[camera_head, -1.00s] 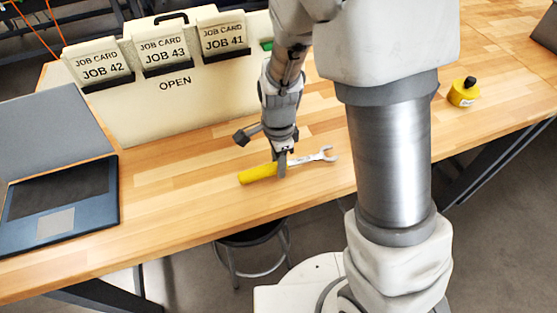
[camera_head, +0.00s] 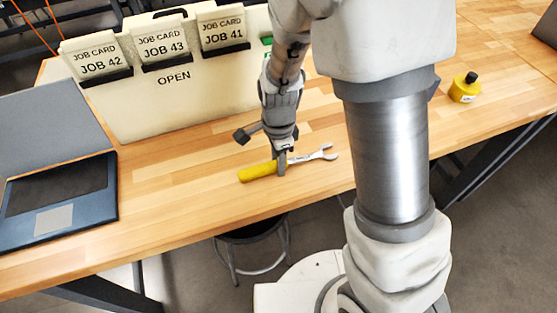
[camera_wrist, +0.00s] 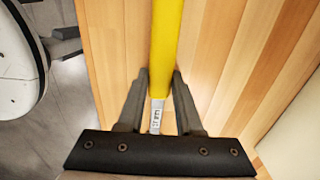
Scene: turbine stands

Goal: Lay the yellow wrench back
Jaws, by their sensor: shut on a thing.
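The yellow wrench has a yellow handle (camera_head: 258,172) on the left and a silver open-ended head (camera_head: 322,155) on the right. It lies level at the bench top in the head view, and I cannot tell if it touches the wood. My gripper (camera_head: 281,168) points down and is shut on the wrench near its middle, where handle meets shank. In the wrist view the yellow handle (camera_wrist: 166,45) runs away between the two fingers (camera_wrist: 160,92), with a marked silver part close to the palm. The wrench head is out of that view.
The wooden bench (camera_head: 200,205) is clear around the wrench. An open laptop (camera_head: 60,200) stands at left. A cream board (camera_head: 185,95) marked OPEN with job cards stands behind. A yellow bottle (camera_head: 464,88) stands at right. A stool (camera_head: 255,245) is below the front edge.

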